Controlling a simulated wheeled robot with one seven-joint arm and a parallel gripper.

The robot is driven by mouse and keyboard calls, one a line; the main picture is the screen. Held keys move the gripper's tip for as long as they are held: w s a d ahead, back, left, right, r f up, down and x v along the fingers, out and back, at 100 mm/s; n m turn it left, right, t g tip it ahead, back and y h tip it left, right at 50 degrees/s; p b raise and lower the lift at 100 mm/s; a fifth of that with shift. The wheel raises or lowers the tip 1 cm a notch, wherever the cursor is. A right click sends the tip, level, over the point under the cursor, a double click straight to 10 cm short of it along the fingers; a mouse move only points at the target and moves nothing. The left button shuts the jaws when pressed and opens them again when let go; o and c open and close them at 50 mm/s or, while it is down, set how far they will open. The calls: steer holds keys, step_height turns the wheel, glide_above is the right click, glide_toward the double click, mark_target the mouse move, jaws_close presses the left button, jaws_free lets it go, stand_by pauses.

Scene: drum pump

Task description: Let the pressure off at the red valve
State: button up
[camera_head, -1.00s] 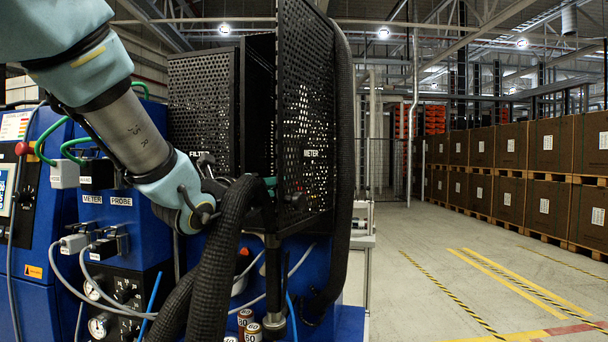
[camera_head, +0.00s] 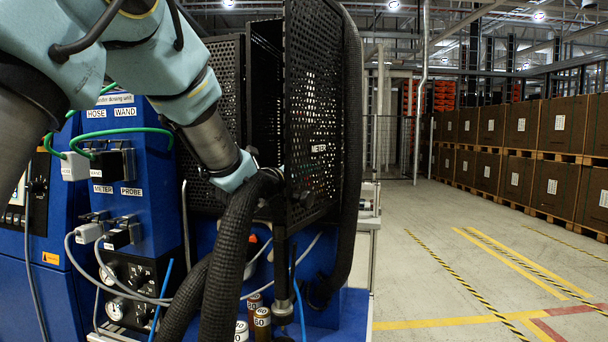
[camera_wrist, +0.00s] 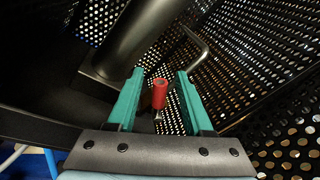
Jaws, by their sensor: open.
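The red valve (camera_wrist: 159,93) shows in the wrist view as a small upright red cylinder on a thin stem. My gripper (camera_wrist: 159,75) is open, with one teal finger on each side of the red valve in that picture. Gaps show between the valve and both fingers, and I cannot tell whether the valve is at fingertip depth. In the head view the fingers and the valve are hidden behind the black hose and the perforated panel.
A thick dark pipe (camera_wrist: 140,35) and a bent metal rod (camera_wrist: 196,50) stand close beyond the fingers. Perforated panels (camera_wrist: 265,60) enclose the space. In the head view, a black corrugated hose (camera_head: 228,265) passes in front of my wrist. The METER panel (camera_head: 318,110) stands right of it.

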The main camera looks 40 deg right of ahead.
jaws_close()
stand_by(0.3)
steer(key=shift+w+f+b, duration=0.1)
steer(key=shift+f+b, duration=0.05)
steer(key=shift+b, duration=0.25)
steer(key=shift+w+a+f+n+b, duration=0.15)
steer(key=shift+f+n+b, duration=0.2)
steer(key=shift+b, duration=0.7)
steer(key=n+b, duration=0.1)
steer(key=b, duration=0.1)
steer(key=n+b, duration=0.1)
steer(key=b, duration=0.1)
steer(key=shift+w+a+f+h, duration=0.2)
steer(key=shift+f+h, duration=0.1)
steer(key=shift+f, duration=0.1)
steer(key=n+b, duration=0.1)
steer(key=b, duration=0.3)
steer(key=shift+w+a+f+n+t, duration=0.1)
steer(key=shift+w+f+n+t, duration=0.1)
steer(key=shift+f+n+t, duration=0.15)
steer(key=n+b, duration=0.1)
steer(key=b, duration=0.1)
steer(key=shift+w+n+h+b, duration=0.15)
steer(key=shift+n+h+b, duration=0.15)
steer(key=shift+t, duration=0.25)
